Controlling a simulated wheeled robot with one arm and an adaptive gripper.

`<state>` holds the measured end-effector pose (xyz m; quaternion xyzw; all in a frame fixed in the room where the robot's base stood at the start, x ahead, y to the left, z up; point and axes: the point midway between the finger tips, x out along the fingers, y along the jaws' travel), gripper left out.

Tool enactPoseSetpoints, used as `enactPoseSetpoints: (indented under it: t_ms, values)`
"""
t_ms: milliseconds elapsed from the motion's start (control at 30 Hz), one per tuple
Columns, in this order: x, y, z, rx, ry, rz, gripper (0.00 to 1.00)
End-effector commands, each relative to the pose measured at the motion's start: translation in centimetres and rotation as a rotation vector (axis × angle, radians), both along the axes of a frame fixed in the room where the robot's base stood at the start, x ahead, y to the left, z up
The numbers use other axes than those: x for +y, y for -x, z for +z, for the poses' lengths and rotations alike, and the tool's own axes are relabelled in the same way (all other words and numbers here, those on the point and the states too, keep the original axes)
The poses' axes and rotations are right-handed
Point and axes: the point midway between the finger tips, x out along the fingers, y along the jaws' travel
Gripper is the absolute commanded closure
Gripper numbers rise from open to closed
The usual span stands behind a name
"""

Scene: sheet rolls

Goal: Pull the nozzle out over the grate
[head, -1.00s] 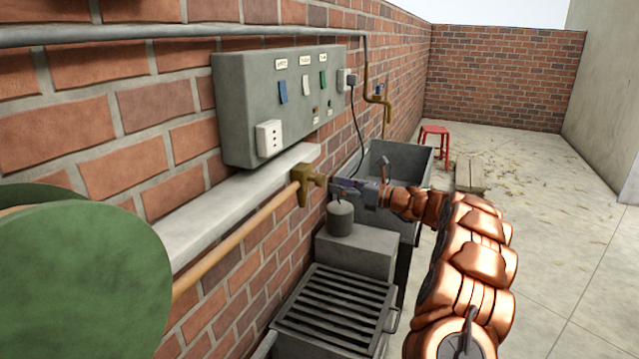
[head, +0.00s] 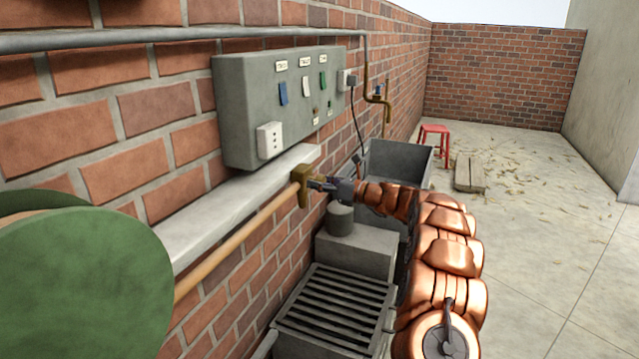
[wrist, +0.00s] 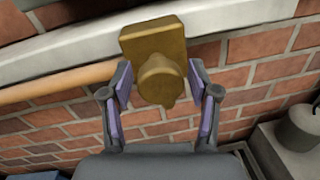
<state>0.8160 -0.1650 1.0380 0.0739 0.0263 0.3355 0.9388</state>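The brass nozzle (head: 303,184) sits at the end of an orange pipe or hose (head: 235,245) along the brick wall, below a pale ledge. In the wrist view the nozzle (wrist: 160,78) shows as a square brass block with a rounded front part. My gripper (head: 318,184) is at the nozzle in the head view. In the wrist view my gripper (wrist: 162,98) is open, one finger on each side of the rounded part, with a gap visible at least on the right. The dark slatted grate (head: 335,308) lies low in front, below and nearer than the nozzle.
A grey control box (head: 245,110) hangs above the ledge (head: 225,207). A green reel (head: 100,285) fills the lower left. A dark canister (head: 340,217) stands on a grey block (head: 355,250) below my gripper. A grey sink (head: 400,160) is behind.

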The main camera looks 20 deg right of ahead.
Motion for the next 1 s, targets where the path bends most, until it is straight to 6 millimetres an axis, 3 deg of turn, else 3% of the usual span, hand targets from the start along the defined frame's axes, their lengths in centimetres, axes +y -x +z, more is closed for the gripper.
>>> enactPoseSetpoints:
  t_ms: [67,533,1000]
  values:
    - [0.01,0.01,0.01,0.0,0.0,0.0,0.51]
    - [0.0,0.01,-0.01,0.0,0.0,0.0,1.0]
    - [-0.37,-0.88,0.08,0.004,0.004,-0.002,1.0]
